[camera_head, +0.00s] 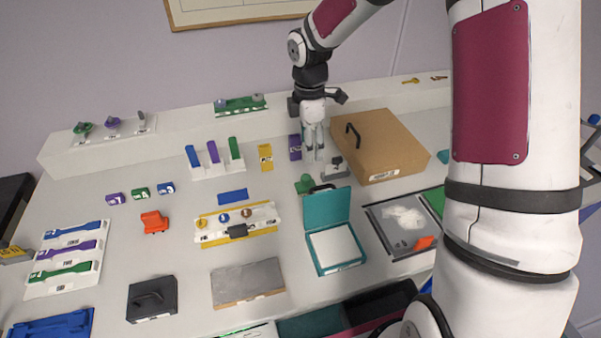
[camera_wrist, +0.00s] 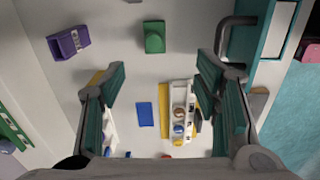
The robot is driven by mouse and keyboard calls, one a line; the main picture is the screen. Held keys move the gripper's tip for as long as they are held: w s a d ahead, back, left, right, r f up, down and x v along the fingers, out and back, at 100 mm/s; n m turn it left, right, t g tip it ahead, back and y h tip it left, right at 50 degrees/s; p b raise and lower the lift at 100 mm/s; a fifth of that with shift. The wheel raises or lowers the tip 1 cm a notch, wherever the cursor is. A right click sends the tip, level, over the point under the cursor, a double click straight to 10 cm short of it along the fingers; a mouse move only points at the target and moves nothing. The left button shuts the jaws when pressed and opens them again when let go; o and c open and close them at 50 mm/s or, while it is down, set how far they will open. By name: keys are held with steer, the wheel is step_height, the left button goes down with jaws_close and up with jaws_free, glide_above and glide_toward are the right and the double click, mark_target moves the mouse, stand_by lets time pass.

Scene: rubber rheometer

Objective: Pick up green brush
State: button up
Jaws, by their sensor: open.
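Several green items show, and I cannot tell for sure which is the brush. A long green piece (camera_head: 60,273) lies lowest in a white rack at the left, below a purple and a blue one. An upright green piece (camera_head: 235,148) stands at the right end of a white holder. A small green block (camera_head: 305,185) sits on the table below my gripper (camera_head: 314,158); it also shows in the wrist view (camera_wrist: 154,37). My gripper (camera_wrist: 160,70) is open and empty in the wrist view, fingers spread above the table, apart from all these pieces.
A brown box (camera_head: 378,146) with a black handle is right of my gripper. An open teal case (camera_head: 328,222) stands in front, with a tray (camera_head: 385,236) beside it. A white-and-yellow fixture (camera_head: 236,225) lies mid-table. Bare tabletop (camera_head: 205,275) shows toward the front left.

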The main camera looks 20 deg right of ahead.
mark_target(306, 177)
steer(key=shift+n, duration=0.3)
steer(key=f, duration=0.7)
steer(key=f+p, duration=0.1)
steer(key=f, duration=0.2)
steer(key=shift+w+a+f, duration=0.1)
steer(key=shift+w+f, duration=0.3)
steer(key=shift+w+f+p, duration=0.15)
steer(key=shift+f+p, duration=0.4)
steer(key=shift+f, duration=1.5)
steer(key=c, duration=1.3)
